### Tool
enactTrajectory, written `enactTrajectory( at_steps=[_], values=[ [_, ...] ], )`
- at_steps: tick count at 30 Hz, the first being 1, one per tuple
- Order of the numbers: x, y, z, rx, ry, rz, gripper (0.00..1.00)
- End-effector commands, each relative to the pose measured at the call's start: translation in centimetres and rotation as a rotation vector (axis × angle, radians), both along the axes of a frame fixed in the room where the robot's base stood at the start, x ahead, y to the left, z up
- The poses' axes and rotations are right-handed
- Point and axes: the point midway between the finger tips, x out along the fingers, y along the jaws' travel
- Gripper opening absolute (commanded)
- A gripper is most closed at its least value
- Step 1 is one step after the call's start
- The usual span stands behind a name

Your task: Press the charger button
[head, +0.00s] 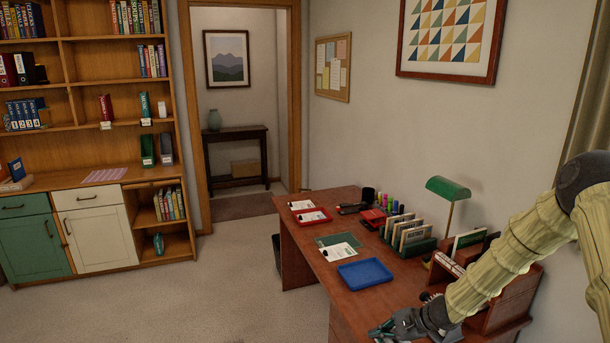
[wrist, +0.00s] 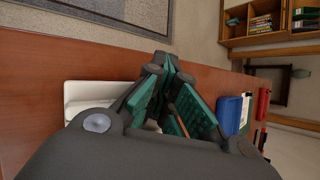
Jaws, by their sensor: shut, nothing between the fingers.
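My gripper (head: 382,330) is low at the right front of the brown desk (head: 290,230). In the wrist view its green-padded fingers (wrist: 168,68) are together at the tips, with nothing held. A white, shallow object (wrist: 82,92) lies on the desk beside and partly behind the fingers in the wrist view. I cannot tell whether it is the charger. No charger button can be made out in either view; my gripper and arm hide part of that area.
A blue tray (head: 365,274) lies on the desk and also shows in the wrist view (wrist: 229,113). A green lamp (head: 447,189), file racks (head: 408,236) and a wooden organizer (head: 510,300) stand along the wall side. Open floor (head: 220,280) lies left of the desk.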

Motion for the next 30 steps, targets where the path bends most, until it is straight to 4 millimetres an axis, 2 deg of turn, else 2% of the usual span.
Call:
enactTrajectory(
  at_steps=[1, 30],
  values=[
    [-0.2, -0.4, -0.6, -0.007, 0.006, -0.004, 0.0],
    [-0.4, -0.7, -1.8, -0.012, 0.012, -0.006, 0.0]
  ],
)
